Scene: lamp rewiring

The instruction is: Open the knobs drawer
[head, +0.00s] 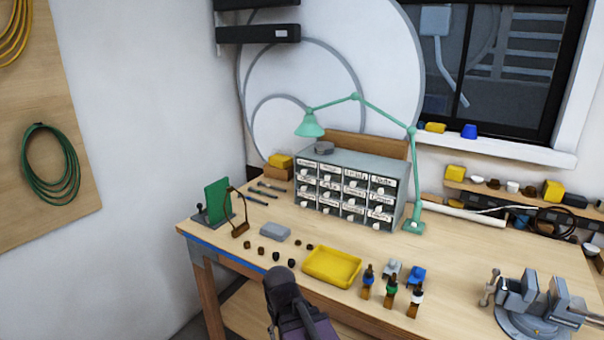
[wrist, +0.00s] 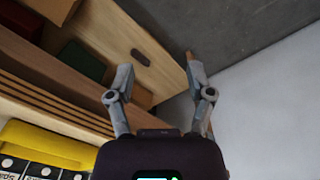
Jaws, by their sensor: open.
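A grey cabinet (head: 372,163) of small drawers stands on the workbench in the head view. Its drawers have dark fronts, white labels and pale round knobs, and all look closed. The labels are too small for me to tell which is the knobs drawer. My gripper (wrist: 158,72) shows in the wrist view with its two fingers spread apart and nothing between them. It is away from the cabinet. Part of my arm shows at the bottom of the head view, in front of the bench.
A green lamp (head: 311,125) arches over the cabinet. A yellow tray (head: 333,267), small dark knobs and several upright tools lie on the bench (head: 450,262) in front of it. A vise (head: 535,300) stands at right. The wrist view shows wooden shelving (wrist: 110,40) and a grey floor.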

